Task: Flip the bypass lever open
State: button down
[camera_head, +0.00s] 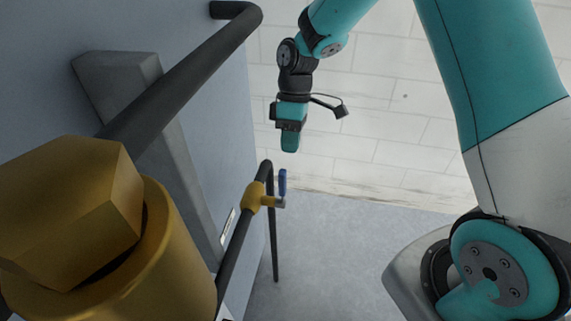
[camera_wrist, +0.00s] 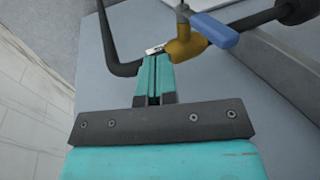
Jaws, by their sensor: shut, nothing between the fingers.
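The bypass lever (camera_head: 283,182) is a small blue handle on a brass valve (camera_head: 254,196) set in a dark pipe at the middle of the head view. There the handle points up, toward my gripper. My gripper (camera_head: 290,148) is shut and empty, a little above the lever in that view. In the wrist view my gripper (camera_wrist: 155,62) shows its two teal fingers together, with tips near the brass valve (camera_wrist: 183,45). The blue lever (camera_wrist: 214,30) lies to the right of the fingertips there. I cannot tell whether the fingers touch the valve; the lever looks apart from them.
A dark pipe (camera_head: 190,80) and a grey bracket (camera_head: 155,130) run along the blue-grey wall on the left. A large brass fitting (camera_head: 110,230) fills the lower left of the head view. A small label (camera_head: 228,225) is near the valve. Open floor (camera_head: 330,250) lies right of the valve.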

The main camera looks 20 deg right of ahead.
aim_at(281, 190)
jog(key=shift+s+a+f+p, duration=0.25)
jog(key=shift+s+a+f, duration=0.25)
jog(key=shift+s, duration=0.2)
jog(key=shift+s+a+f+p, duration=0.25)
jog(key=shift+s+a+f, duration=0.2)
jog(key=shift+s, duration=0.2)
jog(key=shift+s+a+f+p, duration=0.25)
jog(key=shift+s+a+f, duration=0.15)
jog(key=shift+s+a, duration=0.25)
